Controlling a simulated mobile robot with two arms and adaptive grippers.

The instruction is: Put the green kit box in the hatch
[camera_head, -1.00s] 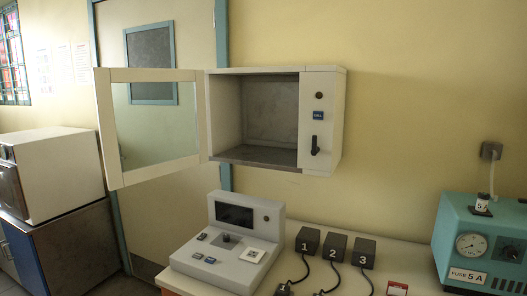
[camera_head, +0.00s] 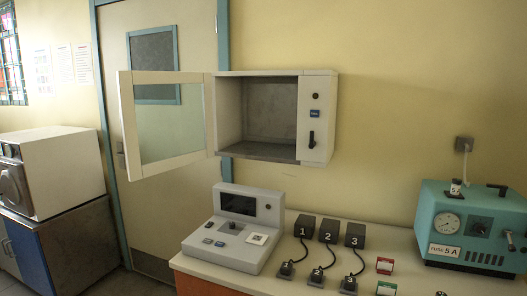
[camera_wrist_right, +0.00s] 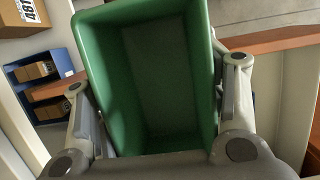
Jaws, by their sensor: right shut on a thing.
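The hatch (camera_head: 270,151) is a white wall cabinet with a grey, empty inside. Its glass-paned door (camera_head: 122,125) stands swung open to the left. The green kit box (camera_wrist_right: 107,85) fills the middle of the right wrist view; it looks like an open-topped green bin, tilted in that view. My right gripper (camera_wrist_right: 160,100) is shut on it, one finger at each side of the box. Neither gripper shows in the head view, and my left gripper is not seen.
A grey console (camera_head: 237,190) and black blocks numbered 1, 2 and 3 (camera_head: 328,232) stand on the bench below the hatch. A teal device (camera_head: 480,215) stands at the right. A white appliance (camera_head: 62,165) is at the left. The space before the hatch opening looks clear.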

